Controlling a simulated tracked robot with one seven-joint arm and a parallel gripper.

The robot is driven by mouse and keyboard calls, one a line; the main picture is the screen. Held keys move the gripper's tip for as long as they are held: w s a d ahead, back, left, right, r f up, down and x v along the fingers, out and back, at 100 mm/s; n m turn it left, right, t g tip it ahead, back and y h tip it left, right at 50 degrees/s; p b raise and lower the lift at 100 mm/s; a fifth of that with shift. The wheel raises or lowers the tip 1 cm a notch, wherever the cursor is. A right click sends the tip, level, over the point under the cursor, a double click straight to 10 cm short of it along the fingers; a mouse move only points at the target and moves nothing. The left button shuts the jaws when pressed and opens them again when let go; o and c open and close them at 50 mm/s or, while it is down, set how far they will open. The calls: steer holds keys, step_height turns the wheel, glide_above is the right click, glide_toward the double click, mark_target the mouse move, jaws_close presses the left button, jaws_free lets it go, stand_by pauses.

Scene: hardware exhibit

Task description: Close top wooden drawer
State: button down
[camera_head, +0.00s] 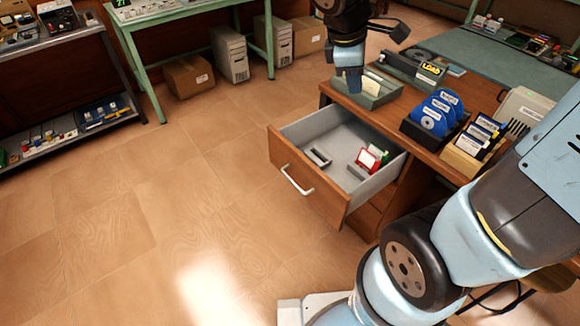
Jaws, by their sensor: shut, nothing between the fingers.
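The top wooden drawer (306,186) is pulled far out of the wooden desk (393,200), towards the left. Its brown front carries a silver bar handle (297,181), and its inside is grey. Small grey pieces and a red-framed card (368,160) lie in it. My gripper (352,82) is at the top centre, beyond the drawer and in front of the grey tray on the desk in this view. It is shut and empty, apart from the drawer front and handle. The height of its tips over the desk is hard to judge.
The desk top holds a grey tray (381,92), blue discs (434,114) in a dark holder and a box of floppy disks (472,150). Wooden floor (170,200) lies clear left of the drawer. A green table (135,60) with boxes and computer cases beneath stands behind.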

steer(key=w+a+f+n+t+h, duration=0.1)
steer(key=w+a+f+n+h, duration=0.1)
steer(key=a+f+n, duration=0.8)
steer(key=w+a+f+n+t+h, duration=0.1)
steer(key=w+a+f+n+h, duration=0.1)
steer(key=a+f+n, duration=0.8)
steer(key=n+t, duration=0.1)
steer(key=n, duration=0.7)
glide_toward(296, 168)
step_height(296, 168, down, 4)
steer(key=shift+w+d+f, duration=0.15)
steer(key=shift+w+d, duration=0.2)
steer(key=shift+d, duration=0.25)
steer(key=shift+w+d+f, duration=0.15)
steer(key=shift+w+d, duration=0.2)
steer(key=shift+d, duration=0.2)
steer(key=shift+w+d, duration=0.4)
steer(key=shift+d, duration=0.15)
